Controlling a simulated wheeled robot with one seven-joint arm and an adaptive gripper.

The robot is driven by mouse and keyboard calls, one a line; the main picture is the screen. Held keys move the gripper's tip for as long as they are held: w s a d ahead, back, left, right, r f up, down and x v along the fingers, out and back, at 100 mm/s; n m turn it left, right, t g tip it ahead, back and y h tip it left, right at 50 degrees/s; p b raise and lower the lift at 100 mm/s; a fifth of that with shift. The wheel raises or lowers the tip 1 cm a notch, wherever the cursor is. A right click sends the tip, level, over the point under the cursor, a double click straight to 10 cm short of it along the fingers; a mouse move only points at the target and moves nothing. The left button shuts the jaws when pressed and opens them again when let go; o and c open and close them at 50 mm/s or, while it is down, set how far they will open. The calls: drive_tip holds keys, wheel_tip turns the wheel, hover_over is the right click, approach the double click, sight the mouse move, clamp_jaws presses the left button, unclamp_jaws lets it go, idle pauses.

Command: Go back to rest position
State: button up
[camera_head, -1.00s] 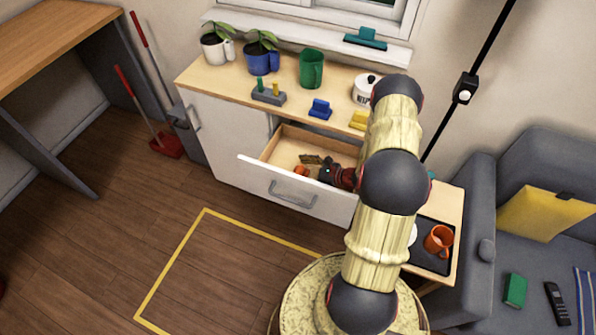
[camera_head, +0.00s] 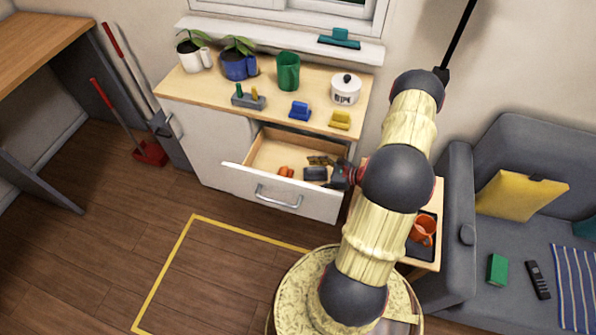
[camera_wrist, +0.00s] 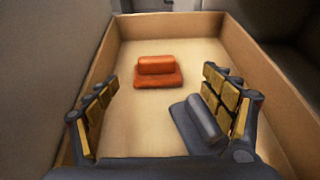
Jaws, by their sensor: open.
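My gripper (camera_wrist: 165,115) is open and empty, its two fingers spread wide in the wrist view. In the head view my gripper (camera_head: 338,176) is at the right end of the open drawer (camera_head: 270,201), partly hidden by my arm. In the wrist view an orange block-like piece (camera_wrist: 158,70) lies on the drawer floor ahead of the fingers. A dark grey piece (camera_wrist: 202,122) of similar shape lies by the right finger. In the head view the orange piece (camera_head: 285,171) and the grey piece (camera_head: 315,173) lie inside the drawer.
The floor inside the yellow outline is clear.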

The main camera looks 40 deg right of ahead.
drive_tip(key=shift+s+d+r, duration=0.15)
drive_tip(key=shift+s, duration=0.15)
idle(0.4)
